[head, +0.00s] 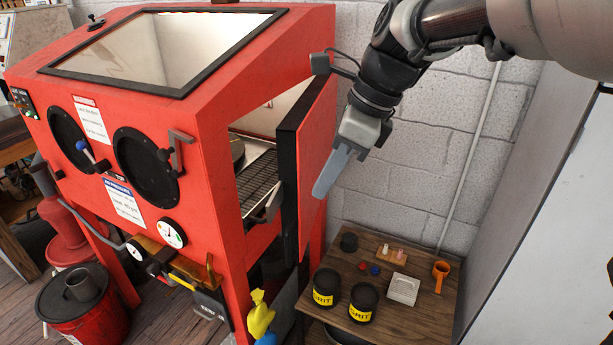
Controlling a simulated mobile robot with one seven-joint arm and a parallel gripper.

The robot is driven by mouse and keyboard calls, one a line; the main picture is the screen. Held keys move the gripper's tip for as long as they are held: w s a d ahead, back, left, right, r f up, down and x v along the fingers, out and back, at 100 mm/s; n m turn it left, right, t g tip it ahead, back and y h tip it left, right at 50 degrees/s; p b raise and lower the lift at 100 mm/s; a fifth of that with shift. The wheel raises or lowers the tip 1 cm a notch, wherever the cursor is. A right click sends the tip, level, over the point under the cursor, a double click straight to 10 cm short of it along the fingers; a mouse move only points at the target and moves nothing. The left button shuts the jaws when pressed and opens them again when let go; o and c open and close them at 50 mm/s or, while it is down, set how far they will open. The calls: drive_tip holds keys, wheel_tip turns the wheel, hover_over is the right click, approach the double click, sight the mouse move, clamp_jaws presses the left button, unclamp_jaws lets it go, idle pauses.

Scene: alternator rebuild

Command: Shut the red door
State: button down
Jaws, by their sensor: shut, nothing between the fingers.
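The red door (316,140) is on the right side of a red blasting cabinet (225,110). It stands open, with its black edge facing me and a gap into the lit interior, where a dark grated floor (258,182) shows. A grey handle or latch (268,207) shows low at the opening. My gripper (325,188) is shut and empty. It points down at the outer face side of the door, overlapping its right edge in the picture. I cannot tell whether the fingers touch the door.
A wooden side table (345,270) stands right of the cabinet, below my gripper. A block wall (430,150) is behind.

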drive_tip(key=w+a+f+b, duration=0.1)
drive_tip(key=a+f, duration=0.6)
drive_tip(key=f, duration=0.1)
drive_tip(key=shift+w+a+f+b, duration=0.2)
drive_tip(key=shift+f+b, duration=0.1)
drive_tip(key=shift+f, duration=0.1)
